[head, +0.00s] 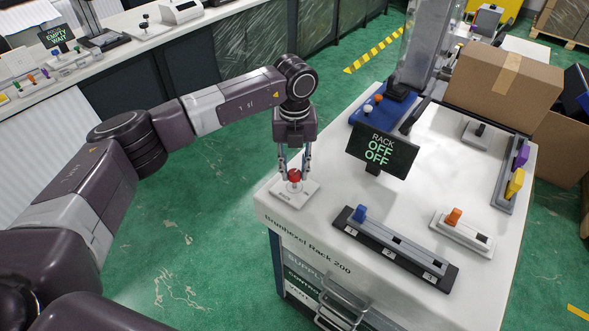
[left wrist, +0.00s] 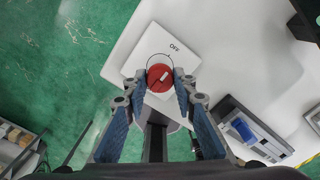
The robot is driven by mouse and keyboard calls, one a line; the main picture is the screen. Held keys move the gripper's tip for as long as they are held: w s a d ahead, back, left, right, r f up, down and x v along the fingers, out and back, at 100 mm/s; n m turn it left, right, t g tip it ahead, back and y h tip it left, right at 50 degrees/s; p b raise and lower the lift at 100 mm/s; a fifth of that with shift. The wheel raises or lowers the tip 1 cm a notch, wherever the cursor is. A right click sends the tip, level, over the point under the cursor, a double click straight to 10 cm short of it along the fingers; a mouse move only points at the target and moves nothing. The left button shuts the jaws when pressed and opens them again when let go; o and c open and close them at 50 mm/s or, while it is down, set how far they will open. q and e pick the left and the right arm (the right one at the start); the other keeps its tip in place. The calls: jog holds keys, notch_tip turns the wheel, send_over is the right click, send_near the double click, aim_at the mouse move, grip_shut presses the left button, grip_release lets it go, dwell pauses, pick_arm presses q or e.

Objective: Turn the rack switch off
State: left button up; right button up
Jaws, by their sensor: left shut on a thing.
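The rack switch is a red round knob (head: 294,175) on a pale square plate (head: 307,196) at the near left corner of the white rack table. My left gripper (head: 293,179) points down from above, with its two fingers on either side of the knob, shut on it. In the left wrist view the knob (left wrist: 160,77) sits between the fingertips and has a white pointer mark. The word OFF (left wrist: 175,47) is printed on the plate past the knob. A dark display (head: 382,151) reads RACK OFF OFF. My right gripper is not in view.
A cardboard box (head: 500,88) stands at the back. Green floor (head: 190,240) is open to the left.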

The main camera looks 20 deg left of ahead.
aim_at(295, 172)
pick_arm(q)
jog(key=shift+w+r, duration=0.1)
jog(key=shift+r, duration=0.05)
jog(key=o, duration=1.2)
jog(key=shift+c, duration=0.2)
notch_tip(295, 172, up, 12)
